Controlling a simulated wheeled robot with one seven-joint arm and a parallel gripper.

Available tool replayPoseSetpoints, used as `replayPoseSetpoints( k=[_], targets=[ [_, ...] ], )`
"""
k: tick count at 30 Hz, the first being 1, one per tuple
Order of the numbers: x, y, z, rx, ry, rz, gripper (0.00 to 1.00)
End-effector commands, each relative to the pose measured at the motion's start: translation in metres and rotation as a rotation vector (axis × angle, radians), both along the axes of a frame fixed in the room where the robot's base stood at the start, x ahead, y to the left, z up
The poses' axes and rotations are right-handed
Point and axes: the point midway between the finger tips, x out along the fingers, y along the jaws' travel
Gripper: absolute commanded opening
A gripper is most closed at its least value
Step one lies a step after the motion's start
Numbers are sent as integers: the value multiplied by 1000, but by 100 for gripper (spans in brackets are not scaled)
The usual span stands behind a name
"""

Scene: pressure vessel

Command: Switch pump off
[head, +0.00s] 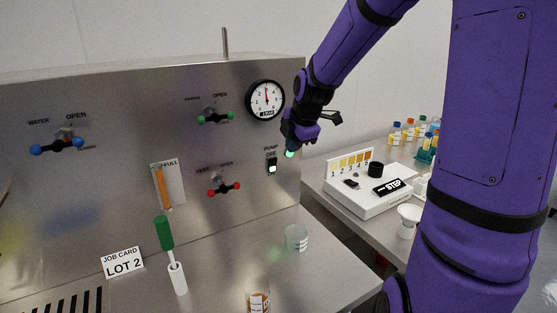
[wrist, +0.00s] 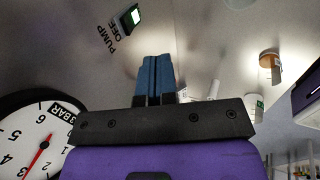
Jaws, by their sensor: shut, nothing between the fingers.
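The pump switch (head: 271,166) is a small dark rocker with a lit pale green-white part, on the right side of the steel panel under a PUMP label. It also shows at the top of the wrist view (wrist: 132,16), beside the lettering PUMP OFF. My gripper (head: 291,152) is in front of the panel, just right of the switch and a little higher in the head view. Its blue fingers (wrist: 155,75) are shut together and empty. They appear apart from the switch. A small green glow shows at the fingertips in the head view; I cannot tell its source.
A round pressure gauge (head: 265,100) is above the switch. Red-handled (head: 224,189), green-handled (head: 216,118) and blue-handled (head: 56,145) valves are on the panel. A clear cup (head: 297,238) and an amber-filled jar (head: 257,298) stand on the bench below. A white instrument (head: 370,190) is at right.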

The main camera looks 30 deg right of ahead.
Motion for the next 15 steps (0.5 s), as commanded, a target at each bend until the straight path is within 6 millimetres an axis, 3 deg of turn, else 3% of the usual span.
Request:
replayPoseSetpoints(
  k=[8,15],
  targets=[
    [0,0,-2,1,1,-2,0],
    [9,1,-22,3,5,0,0]
  ],
)
